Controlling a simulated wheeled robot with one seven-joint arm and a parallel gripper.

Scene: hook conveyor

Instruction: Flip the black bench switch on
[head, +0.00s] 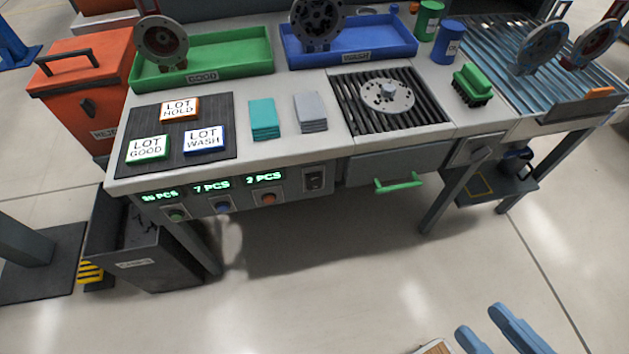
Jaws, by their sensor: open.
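The black bench switch (314,180) is a small dark rocker set in the front panel of the bench, right of the green number displays. Nothing covers it. Which way its rocker is tipped is too small to tell. My gripper (480,321) shows only in part at the bottom right edge, as two blue fingers standing apart. It is open and empty, well below and right of the switch, and touches nothing.
The grey bench (226,178) carries a green tray (203,79), a blue tray (350,58), lot cards, cloths and a green brush (472,86). A green drawer handle (398,184) sticks out right of the switch. A dark bin (150,262) stands below left.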

